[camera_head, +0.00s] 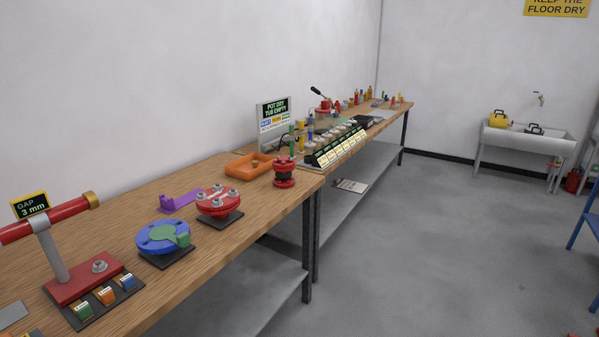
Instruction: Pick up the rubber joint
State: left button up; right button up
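What looks like the rubber joint (284,174), a black body between two red flanges, stands upright near the right end of the near wooden bench (120,214). It is close to the bench's front edge, just right of an orange tray (240,165). Nothing is holding it. Neither of my grippers shows in the head view.
On the near bench are a red flanged disc (218,201), a blue disc (162,236) with a green piece, a purple bracket (180,200) and a red pipe stand (82,283). A second bench beyond carries labelled bins (338,150).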

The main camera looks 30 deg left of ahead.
aim_at(283, 167)
jog(key=u, duration=0.1)
jog(key=i, duration=1.9)
jog(key=u, duration=1.55)
jog(key=i, duration=1)
jog(key=u, duration=1.15)
